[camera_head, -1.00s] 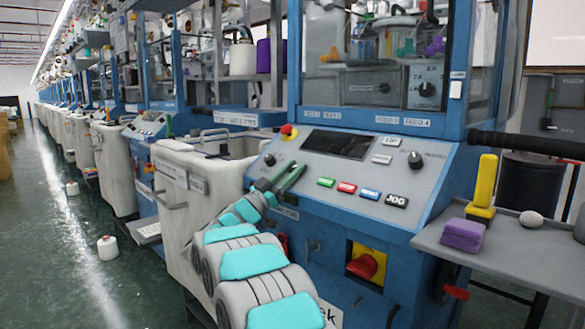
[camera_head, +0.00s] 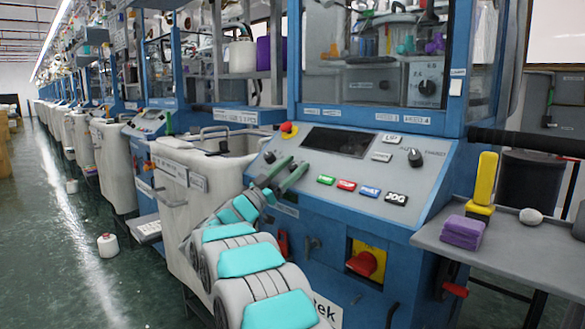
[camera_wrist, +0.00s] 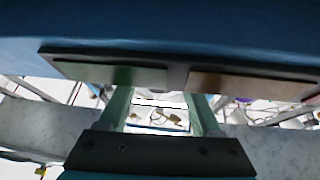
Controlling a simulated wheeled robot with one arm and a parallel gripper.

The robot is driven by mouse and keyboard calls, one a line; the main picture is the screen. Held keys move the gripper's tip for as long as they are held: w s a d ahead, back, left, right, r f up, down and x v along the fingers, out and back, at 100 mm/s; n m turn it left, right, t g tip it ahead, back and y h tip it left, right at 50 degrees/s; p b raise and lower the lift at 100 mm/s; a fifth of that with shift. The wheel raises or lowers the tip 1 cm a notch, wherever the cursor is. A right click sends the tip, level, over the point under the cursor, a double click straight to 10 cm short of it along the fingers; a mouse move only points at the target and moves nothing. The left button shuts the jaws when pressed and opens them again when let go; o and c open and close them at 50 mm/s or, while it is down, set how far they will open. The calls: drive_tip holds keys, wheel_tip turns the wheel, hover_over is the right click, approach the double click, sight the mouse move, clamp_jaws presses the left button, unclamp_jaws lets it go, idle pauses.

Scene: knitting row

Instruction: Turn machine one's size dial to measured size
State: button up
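Machine one is likely the nearest blue machine (camera_head: 340,245), with a sloped control panel. Behind its window is a round black dial (camera_head: 427,87) on a grey plate with marks around it, too small to read. The panel also carries a black knob (camera_head: 415,158) at right and a smaller one (camera_head: 269,157) at left. I cannot tell for sure which is the size dial. My gripper (camera_head: 281,173) is in front of the panel's left part, its two green fingers apart and empty. The fingers also show apart in the wrist view (camera_wrist: 161,112), with no dial between them.
Green, red, blue and black buttons (camera_head: 358,190) line the panel's lower edge. A red knob on a yellow plate (camera_head: 365,262) sits below. A side shelf (camera_head: 480,258) at right holds a purple stack (camera_head: 461,232) and a yellow block (camera_head: 485,180). A pale bin (camera_head: 215,175) stands left.

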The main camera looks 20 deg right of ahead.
drive_tip(key=b+v, duration=0.1)
drive_tip(key=v, duration=0.7)
drive_tip(key=shift+w+d, duration=0.1)
idle(0.4)
